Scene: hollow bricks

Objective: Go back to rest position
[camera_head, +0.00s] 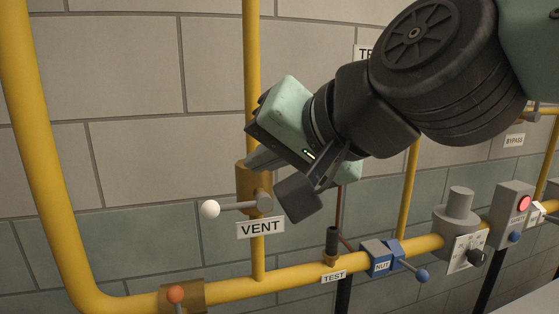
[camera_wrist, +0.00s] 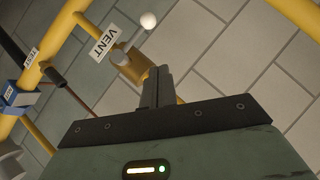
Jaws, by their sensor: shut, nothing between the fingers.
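My gripper (camera_head: 254,163) is raised in front of the wall, close to the vent valve. In the wrist view its two fingers (camera_wrist: 157,76) are together with nothing between them. The vent valve (camera_head: 246,183) is a brass body on the vertical yellow pipe, partly hidden behind my gripper in the head view. Its grey lever points left and ends in a white ball (camera_head: 209,209). The VENT label (camera_head: 260,228) is below. In the wrist view the brass valve (camera_wrist: 134,68) lies just past the fingertips; I cannot tell whether they touch it.
A yellow pipe (camera_head: 297,276) runs along the bottom. It carries an orange-knobbed valve (camera_head: 175,294), a black-handled TEST valve (camera_head: 332,243), a blue NUT block (camera_head: 378,258), a grey dial device (camera_head: 458,222) and a red-lit box (camera_head: 510,212). The block wall (camera_head: 125,60) at upper left is bare.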

